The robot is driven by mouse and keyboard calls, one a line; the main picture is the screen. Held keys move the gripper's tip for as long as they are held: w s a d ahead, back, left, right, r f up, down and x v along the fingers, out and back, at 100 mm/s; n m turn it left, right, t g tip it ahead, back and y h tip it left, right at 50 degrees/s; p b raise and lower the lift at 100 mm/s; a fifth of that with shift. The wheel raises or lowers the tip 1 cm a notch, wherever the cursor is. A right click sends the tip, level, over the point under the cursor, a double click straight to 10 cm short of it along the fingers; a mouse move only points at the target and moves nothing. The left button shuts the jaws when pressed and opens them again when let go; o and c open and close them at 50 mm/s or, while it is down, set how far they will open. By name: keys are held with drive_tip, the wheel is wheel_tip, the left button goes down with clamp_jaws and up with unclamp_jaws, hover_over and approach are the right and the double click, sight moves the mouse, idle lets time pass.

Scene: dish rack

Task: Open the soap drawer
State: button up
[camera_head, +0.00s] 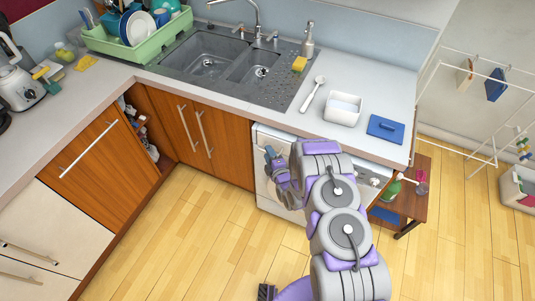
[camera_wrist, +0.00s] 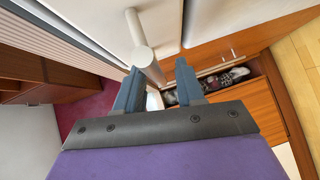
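A white front-loading appliance (camera_head: 264,188) stands under the counter, mostly hidden behind my arm. My gripper (camera_head: 271,154) is at the upper left part of its front. In the wrist view my gripper (camera_wrist: 158,80) has its two blue-grey fingers apart, with nothing clamped between them. A pale rod-like handle (camera_wrist: 139,38) on a white panel (camera_wrist: 165,22) reaches down to the gap between the fingertips. I cannot tell whether it touches either finger. The soap drawer itself cannot be made out clearly behind the gripper in the head view.
Wooden cabinet doors (camera_head: 196,130) are left of the appliance. A wooden trolley (camera_head: 413,199) stands at right. The wooden floor (camera_head: 190,235) in front is clear.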

drive_tip(key=shift+w+d, duration=0.3)
drive_tip(key=shift+w, duration=0.25)
drive_tip(key=shift+a, duration=0.45)
drive_tip(key=shift+c, duration=0.3)
drive_tip(key=shift+a, duration=0.2)
drive_tip(key=shift+c, duration=1.4)
drive_tip(key=shift+d+f, duration=0.1)
drive_tip(key=shift+d, duration=0.3)
clamp_jaws()
